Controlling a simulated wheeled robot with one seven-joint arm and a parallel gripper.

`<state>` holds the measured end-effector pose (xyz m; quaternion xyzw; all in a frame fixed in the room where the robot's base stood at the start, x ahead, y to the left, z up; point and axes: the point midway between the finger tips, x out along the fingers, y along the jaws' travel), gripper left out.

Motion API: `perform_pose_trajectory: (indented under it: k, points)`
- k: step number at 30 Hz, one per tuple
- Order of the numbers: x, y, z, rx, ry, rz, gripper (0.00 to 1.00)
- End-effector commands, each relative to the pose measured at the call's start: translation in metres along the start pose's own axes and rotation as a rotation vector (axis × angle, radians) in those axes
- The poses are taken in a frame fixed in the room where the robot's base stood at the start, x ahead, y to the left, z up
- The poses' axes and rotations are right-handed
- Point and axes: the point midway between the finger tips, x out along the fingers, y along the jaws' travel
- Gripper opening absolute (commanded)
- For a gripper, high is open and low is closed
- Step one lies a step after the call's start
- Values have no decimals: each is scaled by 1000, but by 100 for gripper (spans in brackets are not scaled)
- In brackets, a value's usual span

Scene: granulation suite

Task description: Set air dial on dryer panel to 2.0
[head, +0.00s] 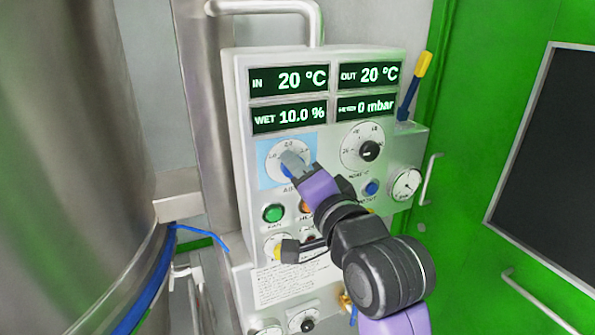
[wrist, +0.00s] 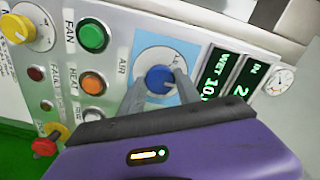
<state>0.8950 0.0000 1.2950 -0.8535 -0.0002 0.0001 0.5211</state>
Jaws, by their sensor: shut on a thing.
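The dryer panel (head: 328,125) is a light grey box with green-lit displays. The air dial (wrist: 159,79) is a blue knob on a white scale plate within a light blue square, labelled AIR. In the head view the dial's scale (head: 275,152) shows marks that include 2.0 at the top, and my gripper covers most of the knob. My gripper (head: 290,165) is shut on the blue knob, with one grey finger on each side of it in the wrist view (wrist: 160,88). The knob's pointer cannot be made out.
Right of the air dial is a black-knobbed dial (head: 370,151), with a blue button (head: 371,188) and a round gauge (head: 405,184). Below sit a green FAN button (head: 273,213) and an orange HEAT button (wrist: 93,83). A steel vessel (head: 75,150) stands left, a green door (head: 490,130) right.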

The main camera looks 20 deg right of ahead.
Motion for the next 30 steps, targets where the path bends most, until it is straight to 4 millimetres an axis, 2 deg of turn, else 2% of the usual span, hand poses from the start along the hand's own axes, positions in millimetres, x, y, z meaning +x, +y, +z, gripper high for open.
perform_pose_trajectory:
  k: [11, 12, 15, 25, 30]
  points:
    - [0, 0, -1, 4, 2, 1, 0]
    - [0, 0, -1, 4, 2, 1, 41]
    - [0, 0, -1, 4, 2, 1, 61]
    - [-1, 0, 0, 4, 1, 0, 61]
    - [-16, 2, 0, 4, 1, -1, 61]
